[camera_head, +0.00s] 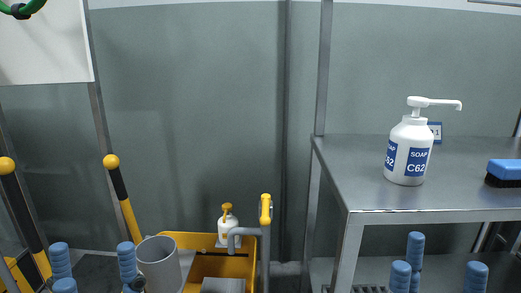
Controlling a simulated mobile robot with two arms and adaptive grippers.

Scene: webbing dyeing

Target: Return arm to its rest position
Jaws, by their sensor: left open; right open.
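My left gripper (94,263) shows at the lower left edge, with its blue ribbed fingers spread apart and nothing between them. My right gripper (438,264) shows at the lower right, below the steel table top, also with its blue fingers apart and empty. Both point upward. The arms behind them are mostly out of frame below. A grey cylindrical cup (159,263) stands just right of the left gripper; I cannot tell whether they touch.
A steel table (465,196) at right holds a white soap bottle (409,152) and a blue brush (505,171). A yellow basin (215,266) with a grey tap (242,233) and a small white bottle (227,227) is at bottom centre. Yellow-tipped black handles (114,176) stand at left.

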